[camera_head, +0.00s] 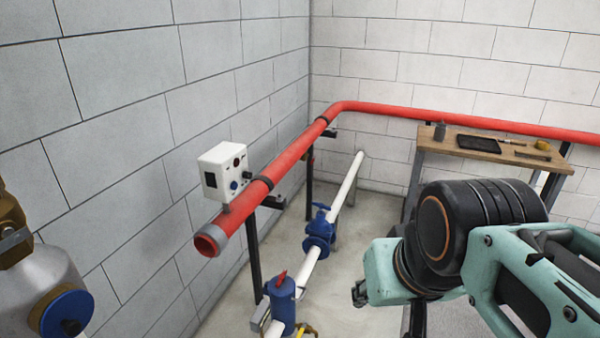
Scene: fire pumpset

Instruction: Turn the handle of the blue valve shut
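The blue valve (319,232) sits on a white pipe (346,187) near the floor, in the middle of the head view. A small blue part, seemingly its handle (322,207), sticks out at its top; its exact position is too small to tell. My arm comes in from the right, in front of the scene. Only a small dark part of my gripper (360,292) shows at the arm's left end, below and to the right of the valve in the picture. It appears apart from the valve; its fingers are mostly hidden.
A blue cylinder (281,299) with a red lever stands nearer on the white pipe. A red pipe (290,155) with a white control box (224,170) runs above. A wooden workbench (475,146) stands behind my arm. A metal tank with a blue cap (66,312) is at left.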

